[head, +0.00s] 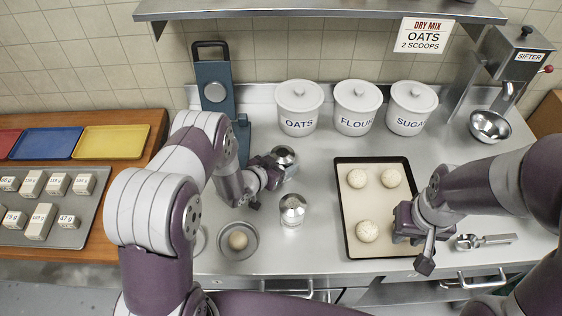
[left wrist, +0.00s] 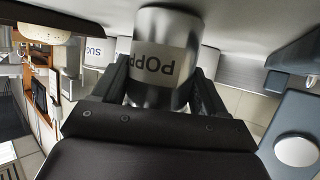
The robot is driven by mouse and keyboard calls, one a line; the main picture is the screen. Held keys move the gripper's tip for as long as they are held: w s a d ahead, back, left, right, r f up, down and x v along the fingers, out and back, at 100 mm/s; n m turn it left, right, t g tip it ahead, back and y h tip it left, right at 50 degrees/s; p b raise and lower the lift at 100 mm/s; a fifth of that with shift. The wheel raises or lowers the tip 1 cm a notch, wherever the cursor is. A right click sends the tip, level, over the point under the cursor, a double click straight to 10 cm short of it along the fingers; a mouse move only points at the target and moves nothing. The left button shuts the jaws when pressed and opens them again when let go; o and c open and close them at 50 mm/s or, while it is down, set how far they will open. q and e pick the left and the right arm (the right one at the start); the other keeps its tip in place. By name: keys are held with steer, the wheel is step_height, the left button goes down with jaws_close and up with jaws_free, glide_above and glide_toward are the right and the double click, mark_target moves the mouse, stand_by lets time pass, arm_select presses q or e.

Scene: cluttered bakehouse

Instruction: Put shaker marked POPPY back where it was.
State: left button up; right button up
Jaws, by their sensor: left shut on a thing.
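The shaker marked POPPY (left wrist: 165,62) is a metal cylinder with a pale label, seen upside down in the left wrist view. My left gripper (left wrist: 165,88) is shut on it, one finger on each side. In the head view the shaker (head: 285,156) shows at the end of my left gripper (head: 270,172), behind a second metal shaker (head: 292,210). That second shaker stands upright on the counter; I cannot read its label. I cannot tell whether the POPPY shaker touches the counter. My right gripper (head: 424,245) is over the tray's right front edge; its fingers are unclear.
A dark-rimmed tray (head: 348,228) with three dough balls lies right of the shakers. A small dish (head: 223,250) holds another ball. Canisters marked OATS (head: 298,123), FLOUR (head: 354,122) and SUGAR (head: 408,122) stand behind. A blue upright device (head: 213,75) is at back left.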

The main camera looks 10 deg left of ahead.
arm_select(q)
steer(key=o, duration=0.8)
steer(key=shift+f, duration=0.15)
steer(key=o, duration=0.4)
steer(key=shift+r, duration=0.4)
steer(key=s+a+r+n+g+y+b, duration=0.15)
steer(key=s+a+r+g+y, duration=0.35)
steer(key=s+a+r, duration=0.6)
steer(key=s+d+r+n+g, duration=0.2)
steer(key=s, duration=0.5)
steer(key=s+d+r+n+g+y, duration=0.1)
steer(key=s+d+r+g, duration=0.1)
steer(key=s, duration=0.5)
steer(key=shift+n+g, duration=0.35)
steer(key=shift+g, duration=0.35)
